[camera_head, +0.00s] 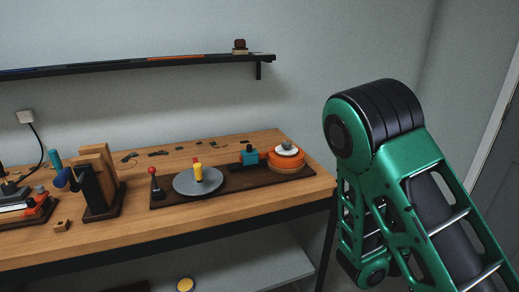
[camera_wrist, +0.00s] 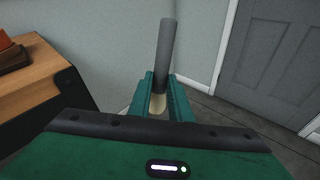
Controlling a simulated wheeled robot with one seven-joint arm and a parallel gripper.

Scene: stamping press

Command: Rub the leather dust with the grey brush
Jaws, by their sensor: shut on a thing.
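My gripper (camera_wrist: 158,95) is shut on the grey brush (camera_wrist: 166,48) in the wrist view. The brush's grey cylindrical handle sticks up from between the green fingers, with a pale part low between them. My gripper is off the right end of the workbench, beside the wall and door. In the head view my green arm stands at the right, and neither the gripper nor the brush can be made out. Small dark scraps (camera_head: 158,153), perhaps the leather dust, lie on the bench top towards the back.
The wooden workbench (camera_head: 135,228) carries a dark base with a grey disc (camera_head: 185,184) and an orange round part (camera_head: 284,166). A wooden press (camera_head: 97,170) stands left of it. A dark shelf (camera_head: 130,67) hangs above. A grey door (camera_wrist: 272,65) is at right.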

